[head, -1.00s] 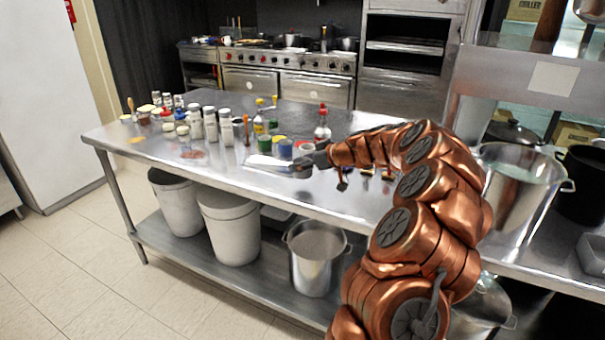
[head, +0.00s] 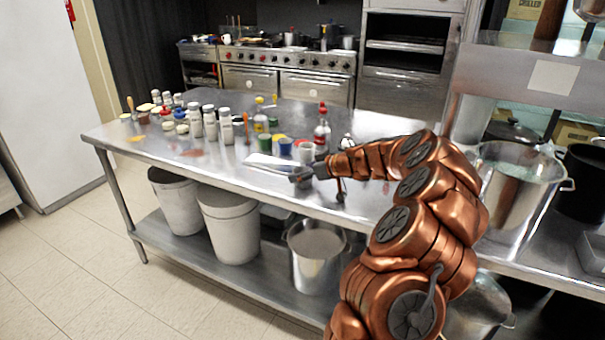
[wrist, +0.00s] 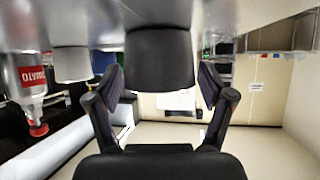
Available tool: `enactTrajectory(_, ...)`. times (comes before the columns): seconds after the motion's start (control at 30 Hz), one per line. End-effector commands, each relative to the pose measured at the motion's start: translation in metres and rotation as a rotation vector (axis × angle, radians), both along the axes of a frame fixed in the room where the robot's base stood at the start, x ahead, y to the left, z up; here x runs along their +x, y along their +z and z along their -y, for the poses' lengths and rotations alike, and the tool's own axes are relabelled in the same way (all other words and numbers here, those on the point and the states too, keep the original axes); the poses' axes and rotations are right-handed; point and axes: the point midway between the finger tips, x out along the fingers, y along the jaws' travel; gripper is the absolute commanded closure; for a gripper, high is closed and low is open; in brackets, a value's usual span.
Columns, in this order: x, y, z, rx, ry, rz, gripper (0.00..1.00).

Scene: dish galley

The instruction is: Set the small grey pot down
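The small grey pot (wrist: 160,60) is dark grey and sits between the two fingers of my gripper (wrist: 161,85) in the wrist view. That view is upside down, with the steel table top (wrist: 220,12) along its upper edge. The fingers lie close along both sides of the pot. In the head view my gripper (head: 303,176) is low over the front part of the steel table (head: 235,168). The pot is small and partly hidden by the gripper there. I cannot tell if its base touches the table.
A white-grey cup (head: 306,152) and a red-capped bottle (head: 322,130) stand just behind my gripper; the bottle (wrist: 30,85) also shows in the wrist view. Blue and green pots and several shakers (head: 209,122) stand further left.

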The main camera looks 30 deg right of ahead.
Motion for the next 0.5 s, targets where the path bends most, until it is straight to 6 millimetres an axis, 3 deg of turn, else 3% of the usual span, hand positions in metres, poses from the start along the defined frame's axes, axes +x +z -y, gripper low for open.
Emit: enactTrajectory(0.5,-0.0015,0.0045,0.0011,0.0,-0.001,0.0,0.1)
